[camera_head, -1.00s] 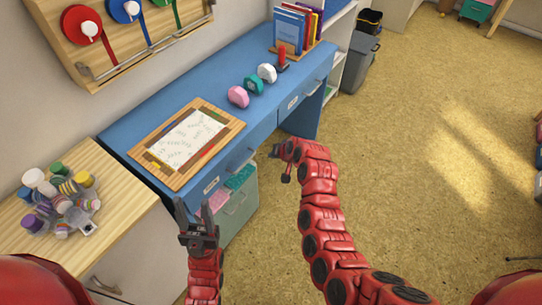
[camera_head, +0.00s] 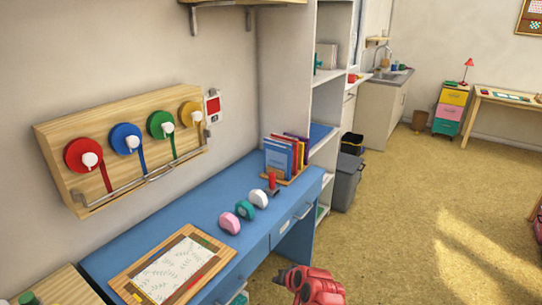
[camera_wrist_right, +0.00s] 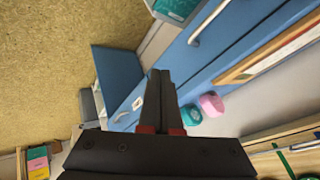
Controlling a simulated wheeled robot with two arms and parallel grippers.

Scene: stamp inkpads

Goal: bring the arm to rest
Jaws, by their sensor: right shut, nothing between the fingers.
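My right gripper (camera_wrist_right: 159,78) is shut and empty in the right wrist view, its two dark fingers together. In the head view, only the end of my red right arm shows at the bottom edge, with the small dark gripper (camera_head: 279,279) in front of the desk. The gripper looks apart from the blue desk (camera_head: 205,193). On the desk stand a pink inkpad (camera_head: 229,222), a teal one (camera_head: 245,212) and a white one (camera_head: 257,198), with a red-handled stamp (camera_head: 272,181) behind them. My left gripper is out of view.
A wooden-framed paper board (camera_head: 205,240) lies on the desk. Upright books (camera_head: 283,155) stand at its far end. A grey bin (camera_head: 346,180) is past the desk. Open floor (camera_head: 420,225) lies to the right.

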